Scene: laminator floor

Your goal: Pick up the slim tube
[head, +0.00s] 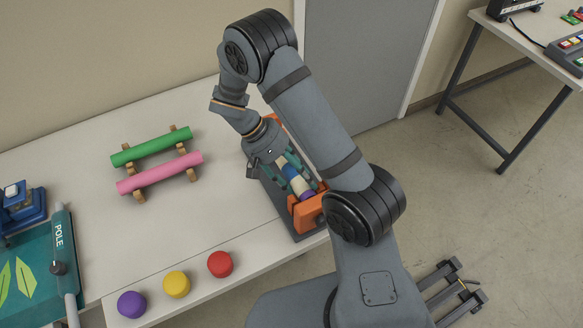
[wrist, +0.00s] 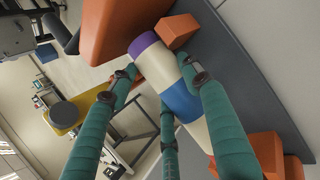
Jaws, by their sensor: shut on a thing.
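A slim tube banded in purple, cream and blue (head: 297,183) lies lengthwise between the orange blocks of a cradle at the table's right side. In the wrist view the tube (wrist: 182,98) runs from its purple end near an orange block down to its cream part. My gripper (head: 292,172) reaches down over it from the upper left. Its teal fingers (wrist: 162,78) stand on both sides of the tube and are shut on it. The tube's far end is hidden under my gripper in the head view. I cannot tell whether the tube is clear of the cradle.
The cradle has orange end blocks (head: 308,211) on a dark grey base (wrist: 262,82). A green roll (head: 150,146) and a pink roll (head: 160,173) lie on wooden rests to the left. Red (head: 220,264), yellow (head: 176,284) and purple (head: 131,304) round pieces line the front edge.

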